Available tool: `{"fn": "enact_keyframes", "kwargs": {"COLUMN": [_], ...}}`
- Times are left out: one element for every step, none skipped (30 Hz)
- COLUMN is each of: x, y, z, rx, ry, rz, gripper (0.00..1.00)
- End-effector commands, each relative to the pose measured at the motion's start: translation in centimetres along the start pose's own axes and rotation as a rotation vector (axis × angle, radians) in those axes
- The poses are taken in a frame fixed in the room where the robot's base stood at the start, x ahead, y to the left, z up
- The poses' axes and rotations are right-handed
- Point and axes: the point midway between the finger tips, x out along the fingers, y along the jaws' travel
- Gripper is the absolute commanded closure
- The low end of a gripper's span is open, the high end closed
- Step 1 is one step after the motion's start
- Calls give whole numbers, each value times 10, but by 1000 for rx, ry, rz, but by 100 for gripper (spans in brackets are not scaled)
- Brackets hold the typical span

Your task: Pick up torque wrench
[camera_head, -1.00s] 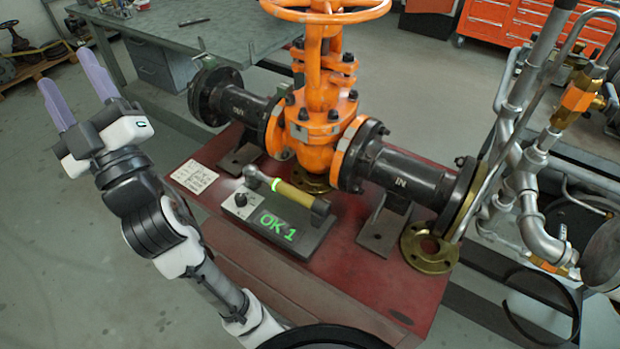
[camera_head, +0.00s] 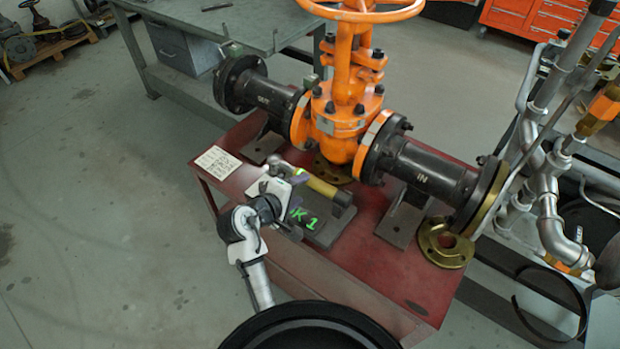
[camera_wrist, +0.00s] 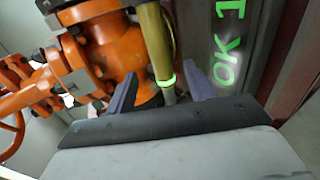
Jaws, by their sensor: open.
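The torque wrench (camera_head: 318,187) lies on its dark grey stand on the red bench, its yellow-tan handle towards the right. In the wrist view its yellow handle (camera_wrist: 154,45) ends in a glowing green ring (camera_wrist: 166,82). The stand (camera_head: 325,232) shows green "OK 1" lettering, partly covered by my gripper. My gripper (camera_head: 289,190) is over the wrench's left end, which it hides. In the wrist view the purple fingers of my gripper (camera_wrist: 163,90) are apart, with the wrench between them in the picture. I cannot tell whether they touch it.
The orange gate valve (camera_head: 340,110) with black flanged pipes stands right behind the stand. A brass flange (camera_head: 445,243) lies at the bench's right. A paper note (camera_head: 217,162) lies at the left. Silver pipework (camera_head: 545,185) rises at the right.

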Motion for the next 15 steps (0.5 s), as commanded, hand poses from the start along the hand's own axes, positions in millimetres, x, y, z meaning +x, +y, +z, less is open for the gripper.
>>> {"fn": "enact_keyframes", "kwargs": {"x": [8,12,17,20,22,24,25,27,30,33,37,43,48,53,59], "y": [1,1,1,1,0,0,0,1,1,2,2,3,3,3,2], "z": [0,0,0,0,0,-1,-1,-1,-2,-2,-3,-4,-5,-6,-6], "rx": [-1,-1,-1,0,0,0,0,0,-1,0,0,1,1,0,-1], "ry": [-1,-1,0,0,0,1,2,2,2,1,1,1,0,1,1], "rz": [0,0,0,0,0,0,0,1,0,0,0,0,-1,0,-1], "gripper": [46,46,46,46,46,46,46,46,46,46,46,46,46,46,46]}}
